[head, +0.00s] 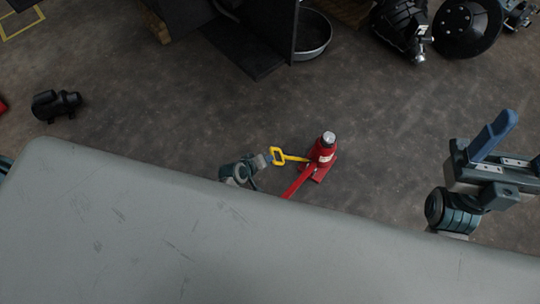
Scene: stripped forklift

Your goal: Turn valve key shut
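A red bottle jack (323,152) with a silver top stands upright on the floor, right of centre. A red lever (298,183) slants from it down to the left, its lower end hidden by a grey edge. The yellow valve key (278,156) has a loop handle pointing left, and its shaft runs to the jack. My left gripper (264,160) is at the left side of the loop, seemingly touching it; its grip is too small to tell. My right gripper (493,137) is far right of the jack, with one blue finger clear and its opening unclear.
A large grey scratched surface (200,235) fills the foreground and hides most of my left arm. A black motor-like part (56,105) lies at left. A round pan (313,35) and dark machine parts (468,25) lie at the back. The floor around the jack is clear.

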